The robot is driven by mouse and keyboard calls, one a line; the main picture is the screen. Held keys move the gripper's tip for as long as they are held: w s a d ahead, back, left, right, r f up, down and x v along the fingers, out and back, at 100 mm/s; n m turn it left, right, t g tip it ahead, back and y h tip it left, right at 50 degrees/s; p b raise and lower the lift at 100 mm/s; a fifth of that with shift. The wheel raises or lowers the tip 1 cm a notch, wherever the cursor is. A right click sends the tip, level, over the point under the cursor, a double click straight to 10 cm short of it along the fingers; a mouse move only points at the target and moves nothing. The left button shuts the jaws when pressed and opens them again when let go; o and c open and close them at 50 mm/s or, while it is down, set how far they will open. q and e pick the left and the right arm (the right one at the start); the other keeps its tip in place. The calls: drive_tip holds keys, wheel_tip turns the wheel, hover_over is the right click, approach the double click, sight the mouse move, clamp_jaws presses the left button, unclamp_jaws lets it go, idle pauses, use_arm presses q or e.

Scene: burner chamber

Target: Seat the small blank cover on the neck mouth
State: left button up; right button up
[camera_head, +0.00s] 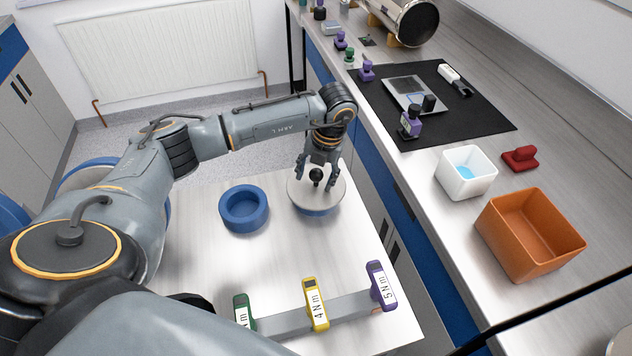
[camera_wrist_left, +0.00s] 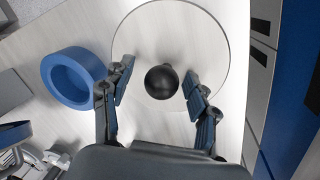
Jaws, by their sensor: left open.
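A round pale disc with a black ball knob, which looks like the small blank cover (camera_head: 300,198), lies flat on a blue ring on the low table. It also shows in the wrist view (camera_wrist_left: 205,30). My left gripper (camera_head: 316,180) points down over it, open, with its fingers on either side of the knob (camera_wrist_left: 161,82). The wrist view shows gaps between the fingers (camera_wrist_left: 158,85) and the knob. A steel cylinder (camera_head: 408,22) with an open round end lies on wooden supports at the back of the bench; I cannot tell whether it holds the neck mouth. My right gripper is not visible.
An empty blue ring (camera_head: 243,209) sits left of the cover. Green, yellow (camera_head: 315,305) and purple torque-labelled tools stand in a rack at the table's front. The bench holds an orange bin (camera_head: 529,235), a white tub (camera_head: 465,173) and a black mat (camera_head: 480,118).

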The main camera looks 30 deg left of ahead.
use_arm(q)
clamp_jaws()
drive_tip(key=shift+w, duration=0.1)
idle(0.3)
drive_tip(key=shift+r, duration=0.15)
drive_tip(key=shift+r, duration=0.65)
drive_tip(key=s+d+r+b, duration=0.1)
drive_tip(key=s+d+r, duration=0.7)
drive_tip(key=s+r, duration=0.3)
drive_tip(key=shift+s+d+r+b, duration=0.15)
drive_tip(key=shift+s+r+b, duration=0.1)
drive_tip(key=shift+b, duration=0.05)
